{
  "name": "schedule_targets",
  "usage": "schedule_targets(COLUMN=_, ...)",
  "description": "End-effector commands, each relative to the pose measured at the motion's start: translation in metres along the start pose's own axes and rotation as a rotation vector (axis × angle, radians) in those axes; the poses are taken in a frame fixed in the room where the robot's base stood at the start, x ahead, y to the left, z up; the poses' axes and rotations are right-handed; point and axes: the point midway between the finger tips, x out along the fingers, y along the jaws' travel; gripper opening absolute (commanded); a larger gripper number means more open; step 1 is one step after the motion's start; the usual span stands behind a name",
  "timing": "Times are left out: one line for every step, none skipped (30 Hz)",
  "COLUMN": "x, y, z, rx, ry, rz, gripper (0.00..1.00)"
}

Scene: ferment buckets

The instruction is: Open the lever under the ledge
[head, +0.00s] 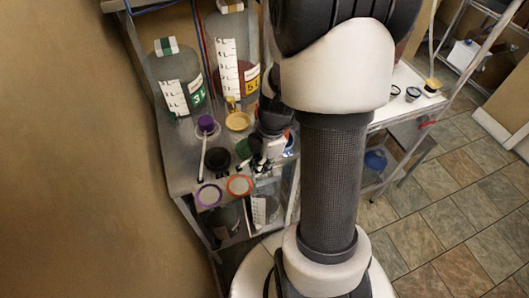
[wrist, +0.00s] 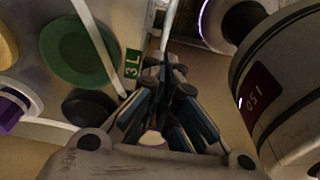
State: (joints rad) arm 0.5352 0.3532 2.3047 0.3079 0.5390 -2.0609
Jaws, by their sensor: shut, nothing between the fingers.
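My gripper (head: 260,165) is at the front edge of the metal ledge (head: 183,160), partly hidden by my own arm. In the wrist view my gripper (wrist: 163,78) has its fingers together with nothing visible between them. A green tag marked 3 L (wrist: 132,63) is just left of the fingertips, and a thin pale rod (wrist: 95,45) slants down toward them. I cannot make out a lever clearly in either view. Under the ledge, a clear container with a white scale (head: 260,209) stands below my gripper; my arm hides what is to its right.
Large jars labelled 3 L (head: 175,80) and 5 L (head: 228,60) stand on the ledge. Several coloured lids and rings, including an orange ring (head: 239,185), lie near its front. A big grey cylinder with a dark red label (wrist: 262,88) is close on the wrist view's right. Tiled floor (head: 450,190) is open at right.

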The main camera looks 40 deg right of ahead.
Motion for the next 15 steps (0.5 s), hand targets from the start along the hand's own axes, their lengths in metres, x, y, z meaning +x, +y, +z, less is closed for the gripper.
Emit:
schedule_targets(x=-0.014, y=0.002, z=0.001, rx=0.0, ry=-0.002, rz=0.009, gripper=0.0)
schedule_targets(x=-0.02, y=0.002, z=0.001, rx=0.0, ry=-0.003, rz=0.008, gripper=0.0)
schedule_targets(x=-0.029, y=0.002, z=0.0, rx=0.0, ry=-0.002, rz=0.008, gripper=0.0)
schedule_targets(x=-0.035, y=0.001, z=0.0, rx=0.0, ry=-0.002, rz=0.007, gripper=0.0)
schedule_targets(x=-0.042, y=0.001, z=0.001, rx=-0.001, ry=-0.003, rz=0.008, gripper=0.0)
schedule_targets(x=-0.049, y=0.002, z=0.0, rx=-0.001, ry=-0.002, rz=0.007, gripper=0.0)
schedule_targets(x=-0.055, y=0.002, z=0.0, rx=0.0, ry=-0.002, rz=0.007, gripper=0.0)
schedule_targets(x=-0.06, y=0.001, z=0.0, rx=0.0, ry=-0.002, rz=0.006, gripper=0.0)
schedule_targets(x=-0.066, y=0.001, z=0.0, rx=0.0, ry=-0.002, rz=0.005, gripper=0.0)
schedule_targets(x=-0.069, y=0.001, z=0.0, rx=0.0, ry=-0.002, rz=0.005, gripper=0.0)
schedule_targets(x=-0.073, y=0.001, z=0.001, rx=0.0, ry=-0.002, rz=0.004, gripper=0.0)
schedule_targets(x=-0.077, y=0.001, z=0.001, rx=-0.001, ry=-0.002, rz=0.004, gripper=0.0)
schedule_targets(x=-0.079, y=0.001, z=0.001, rx=-0.001, ry=-0.002, rz=0.004, gripper=0.0)
schedule_targets(x=-0.081, y=0.0, z=0.0, rx=0.0, ry=-0.002, rz=0.003, gripper=0.0)
schedule_targets(x=-0.083, y=0.0, z=0.0, rx=0.0, ry=-0.001, rz=0.002, gripper=0.0)
